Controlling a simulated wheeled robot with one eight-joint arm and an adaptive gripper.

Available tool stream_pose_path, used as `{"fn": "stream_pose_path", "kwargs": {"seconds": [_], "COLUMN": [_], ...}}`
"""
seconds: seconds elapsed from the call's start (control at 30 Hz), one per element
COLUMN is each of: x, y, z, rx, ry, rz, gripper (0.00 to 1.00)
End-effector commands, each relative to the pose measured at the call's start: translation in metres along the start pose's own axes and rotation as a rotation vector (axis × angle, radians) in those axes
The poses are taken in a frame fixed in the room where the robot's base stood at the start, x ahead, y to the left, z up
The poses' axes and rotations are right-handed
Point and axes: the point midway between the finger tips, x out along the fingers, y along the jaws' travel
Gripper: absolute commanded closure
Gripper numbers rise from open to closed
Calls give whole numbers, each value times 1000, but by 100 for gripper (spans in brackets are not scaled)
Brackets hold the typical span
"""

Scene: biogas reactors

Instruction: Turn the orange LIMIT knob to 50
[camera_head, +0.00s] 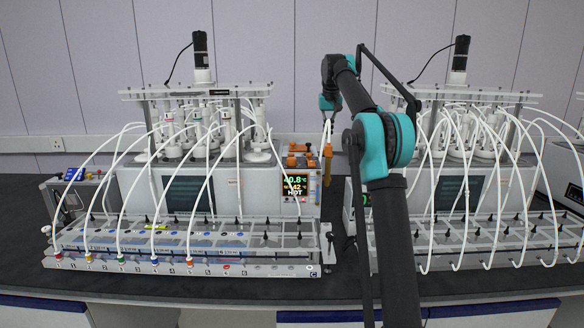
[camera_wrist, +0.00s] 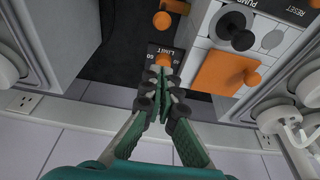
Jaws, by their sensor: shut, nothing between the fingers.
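In the wrist view, the orange LIMIT knob (camera_wrist: 163,61) sits beside a dark label reading LIMIT, with part of its scale showing. My gripper (camera_wrist: 161,74) is shut and empty, with its fingertips right at the knob and covering part of it. I cannot tell whether they touch it. The knob's pointer setting is hidden. In the head view, my gripper (camera_head: 327,128) points down over the right end of the left reactor unit, beside its display (camera_head: 295,186), which reads 40.8, a smaller number that looks like 42, and HOT.
Another orange knob (camera_wrist: 162,20) lies beyond the LIMIT knob. An orange plate (camera_wrist: 222,74) with a knob, a black knob (camera_wrist: 238,38) and white housings crowd the right side. White tubes arch over the left reactor (camera_head: 200,190) and the right reactor (camera_head: 455,190).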

Motion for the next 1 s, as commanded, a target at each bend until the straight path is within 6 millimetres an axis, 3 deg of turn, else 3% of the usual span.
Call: {"fn": "stream_pose_path", "kwargs": {"seconds": [0.5, 1.0], "x": [54, 60], "y": [0, 0], "z": [14, 16], "rx": [0, 0], "ry": [0, 0], "rz": [1, 1], "gripper": [100, 100]}}
